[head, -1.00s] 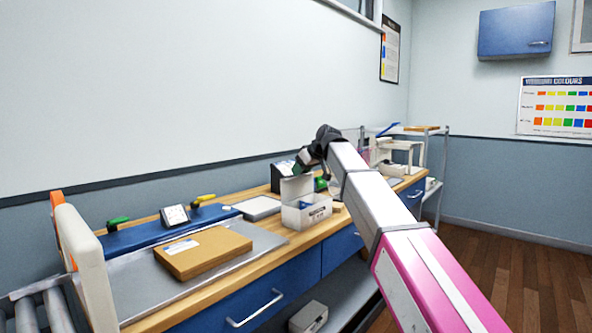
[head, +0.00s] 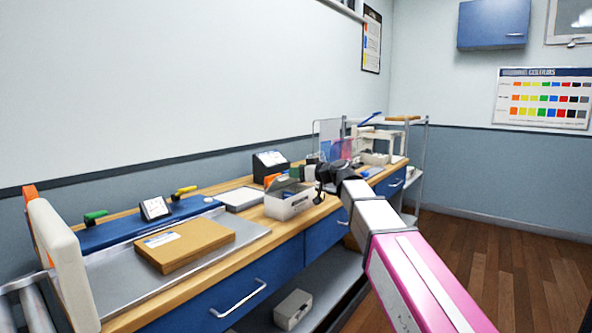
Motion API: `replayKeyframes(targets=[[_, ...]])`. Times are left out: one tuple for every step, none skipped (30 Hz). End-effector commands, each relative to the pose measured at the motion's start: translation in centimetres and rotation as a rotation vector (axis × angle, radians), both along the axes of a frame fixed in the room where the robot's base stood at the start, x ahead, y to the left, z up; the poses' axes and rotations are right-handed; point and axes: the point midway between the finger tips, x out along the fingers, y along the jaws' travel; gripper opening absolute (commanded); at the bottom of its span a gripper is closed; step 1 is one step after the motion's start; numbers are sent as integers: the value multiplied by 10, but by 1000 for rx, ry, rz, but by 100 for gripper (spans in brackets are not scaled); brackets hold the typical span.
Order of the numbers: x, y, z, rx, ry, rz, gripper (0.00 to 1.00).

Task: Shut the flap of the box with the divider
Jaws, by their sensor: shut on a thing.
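The white box (head: 287,208) stands on the wooden bench top near its front edge, left of my gripper. Its grey flap (head: 285,187) looks tilted low over the box, not standing upright. The divider inside cannot be made out. My gripper (head: 314,182) is at the right end of the box, at about rim height. It is shut, seemingly on the flap's edge. The fingertips are small and dark in this view, and the contact itself is hard to see.
Behind the box stand a dark display (head: 270,165) and small coloured items. A brown carton (head: 186,245) lies on the metal sheet to the left. A clear panel (head: 327,135) and a shelf rack (head: 420,165) stand beyond my gripper.

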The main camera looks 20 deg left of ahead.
Motion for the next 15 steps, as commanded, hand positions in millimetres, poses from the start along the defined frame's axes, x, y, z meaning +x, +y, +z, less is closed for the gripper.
replayKeyframes(targets=[[-2,-3,-5,-8,1,1,0],[-2,-4,-6,-8,1,1,0],[-3,-5,-8,-9,1,1,0],[-4,-6,-10,-10,1,2,0],[-4,-7,-12,-11,2,2,0],[-5,-8,-14,-11,2,2,0],[-5,-9,-16,-12,2,2,0],[-6,-10,-18,-12,2,3,0],[-7,-12,-21,-12,2,3,0],[-7,-13,-23,-13,3,3,0],[-8,-14,-25,-13,3,3,0],[-9,-16,-28,-13,3,3,0],[-9,-17,-30,-13,3,4,0],[-9,-18,-32,-14,3,4,0],[-10,-19,-35,-14,2,4,0]])
